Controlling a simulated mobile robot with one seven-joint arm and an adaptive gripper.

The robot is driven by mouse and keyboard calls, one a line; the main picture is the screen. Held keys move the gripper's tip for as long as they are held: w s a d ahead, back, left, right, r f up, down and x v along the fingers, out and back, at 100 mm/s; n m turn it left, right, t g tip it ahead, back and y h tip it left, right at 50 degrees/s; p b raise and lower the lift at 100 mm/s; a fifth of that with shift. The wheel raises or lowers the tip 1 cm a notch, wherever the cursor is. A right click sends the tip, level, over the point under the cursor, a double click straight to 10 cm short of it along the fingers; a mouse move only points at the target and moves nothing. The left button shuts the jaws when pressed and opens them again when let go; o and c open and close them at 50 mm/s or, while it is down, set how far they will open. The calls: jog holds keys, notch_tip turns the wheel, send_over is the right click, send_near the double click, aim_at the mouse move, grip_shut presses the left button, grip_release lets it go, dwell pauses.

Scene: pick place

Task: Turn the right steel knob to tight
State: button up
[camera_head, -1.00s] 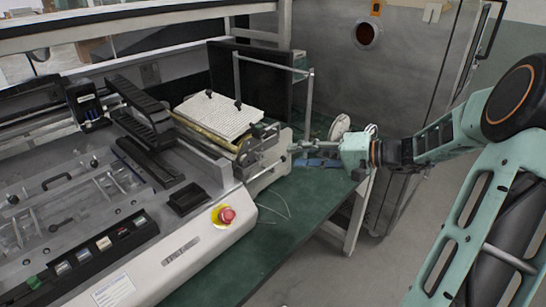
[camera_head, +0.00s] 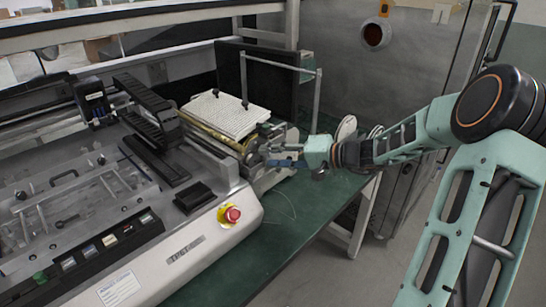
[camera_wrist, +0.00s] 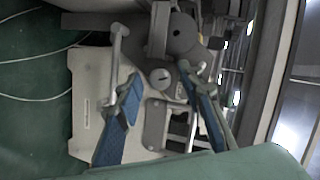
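My gripper (camera_head: 274,153) is at the right end of the small roller machine (camera_head: 262,180) in the head view, at about the height of its side plate. In the wrist view my gripper (camera_wrist: 160,84) has its two blue-padded fingers spread apart. A small round steel knob (camera_wrist: 160,77) with a slot across its face shows between the fingertips; I cannot tell whether they touch it. A bigger dark grey disc (camera_wrist: 181,36) sits just above it in the wrist view. In the head view the fingers hide this part of the machine, so the knob's setting cannot be read.
A green table (camera_head: 235,262) carries the machine, with a thin white cable loop (camera_head: 290,210) in front. A larger machine with a red stop button (camera_head: 232,215) stands left. A metal frame post (camera_head: 318,100) rises behind the gripper.

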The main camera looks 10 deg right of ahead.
grip_shut()
jog(key=shift+d+f+m+y, duration=0.1)
jog(key=shift+m+y, duration=0.5)
jog(key=shift+m, duration=0.45)
jog(key=shift+f+m+y, duration=0.1)
jog(key=shift+m+y, duration=0.5)
jog(key=shift+m, duration=0.45)
grip_release()
jog(key=v, duration=1.2)
